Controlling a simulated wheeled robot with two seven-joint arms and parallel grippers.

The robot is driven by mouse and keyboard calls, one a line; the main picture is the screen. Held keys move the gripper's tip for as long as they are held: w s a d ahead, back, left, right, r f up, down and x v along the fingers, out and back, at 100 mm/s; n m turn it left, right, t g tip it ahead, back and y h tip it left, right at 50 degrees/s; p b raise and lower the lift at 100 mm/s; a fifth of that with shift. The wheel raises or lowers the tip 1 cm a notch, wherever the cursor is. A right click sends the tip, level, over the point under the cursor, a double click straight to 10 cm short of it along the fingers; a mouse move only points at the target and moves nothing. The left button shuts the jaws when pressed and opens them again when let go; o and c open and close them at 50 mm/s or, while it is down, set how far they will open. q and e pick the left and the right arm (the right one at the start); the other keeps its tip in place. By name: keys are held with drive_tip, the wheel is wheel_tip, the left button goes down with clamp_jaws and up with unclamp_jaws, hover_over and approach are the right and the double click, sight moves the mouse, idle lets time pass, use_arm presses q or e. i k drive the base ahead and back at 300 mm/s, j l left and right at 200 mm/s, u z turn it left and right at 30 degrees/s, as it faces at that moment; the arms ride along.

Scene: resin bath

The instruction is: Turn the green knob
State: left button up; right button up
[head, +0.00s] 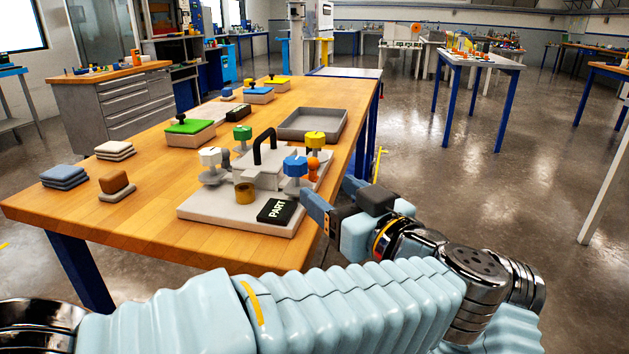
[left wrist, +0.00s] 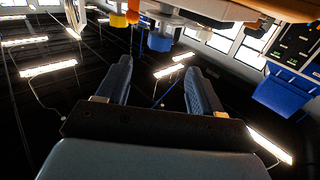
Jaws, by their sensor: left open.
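The green knob (head: 242,132) stands upright at the back of a light grey fixture plate (head: 205,207) on the wooden table. A white knob (head: 210,157), a yellow knob (head: 316,139), a blue knob (head: 295,166) and an orange knob (head: 313,163) stand around it. My left gripper (head: 330,197) is open and empty at the right front edge of the table, beside the blue and orange knobs and apart from the green one. Its two fingers (left wrist: 158,90) are spread in the left wrist view, where the blue knob (left wrist: 160,42) shows beyond them. The green knob is not seen there.
A black arched handle (head: 265,146) rises mid-fixture, to the right of the green knob. A PART block (head: 277,210) and brass cylinder (head: 245,193) are at the front. A grey tray (head: 313,123) lies behind. A green-topped block (head: 190,127) sits left.

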sight(242, 132)
drive_tip(key=k+l, duration=0.7)
drive_tip(key=k, duration=0.2)
